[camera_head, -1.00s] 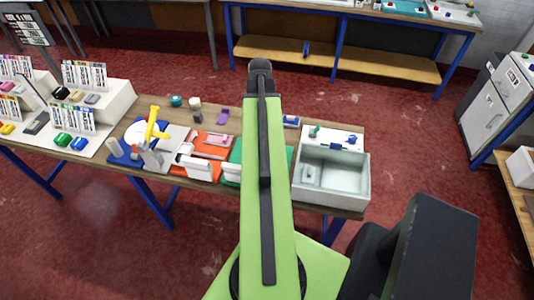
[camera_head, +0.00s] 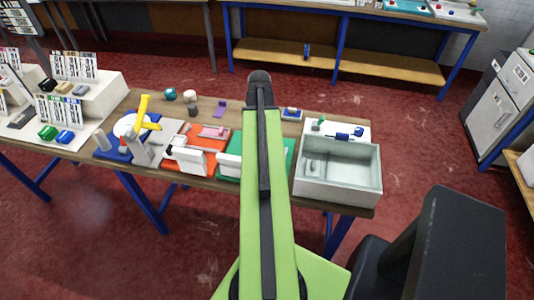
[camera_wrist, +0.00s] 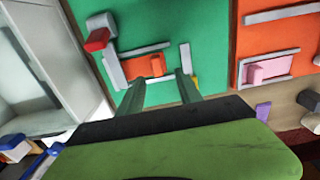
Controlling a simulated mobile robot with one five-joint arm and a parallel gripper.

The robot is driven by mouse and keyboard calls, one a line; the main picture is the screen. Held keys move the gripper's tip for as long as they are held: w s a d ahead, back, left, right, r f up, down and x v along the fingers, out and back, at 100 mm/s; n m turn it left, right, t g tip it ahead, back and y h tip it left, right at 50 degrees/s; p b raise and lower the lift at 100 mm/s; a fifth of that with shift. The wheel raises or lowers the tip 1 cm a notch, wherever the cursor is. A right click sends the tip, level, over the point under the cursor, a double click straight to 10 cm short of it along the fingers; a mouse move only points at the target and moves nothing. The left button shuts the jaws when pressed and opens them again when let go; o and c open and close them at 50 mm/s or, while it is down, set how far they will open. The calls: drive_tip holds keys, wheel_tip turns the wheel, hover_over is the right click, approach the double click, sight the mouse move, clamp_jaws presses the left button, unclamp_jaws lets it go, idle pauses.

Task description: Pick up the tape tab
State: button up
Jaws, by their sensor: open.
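In the wrist view, my gripper (camera_wrist: 161,84) is open, its two fingers pointing at the green mat (camera_wrist: 200,30). A small orange block (camera_wrist: 148,66) lies on this mat between white strips, just ahead of and between the fingertips, with no grip on it. A pink block (camera_wrist: 264,72) lies between white strips on the orange mat (camera_wrist: 290,57). I cannot tell for certain which piece is the tape tab. In the head view, the arm hides my gripper and part of the green mat (camera_head: 289,160); the pink block (camera_head: 212,132) shows to the left.
A white open basin (camera_head: 340,172) stands right of the green mat. A white upright piece with a red end (camera_wrist: 98,36) stands on that mat. Left are a yellow-handled tool (camera_head: 143,112) and white display steps (camera_head: 92,92). A purple piece (camera_wrist: 263,111) lies beside the orange mat.

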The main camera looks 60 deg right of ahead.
wheel_tip(320, 180, down, 5)
drive_tip(key=b, duration=0.5)
drive_tip(key=shift+d+f, duration=0.1)
drive_tip(key=shift+f, duration=0.1)
drive_tip(key=shift+r, duration=0.2)
drive_tip(key=shift+c, duration=0.4)
clamp_jaws()
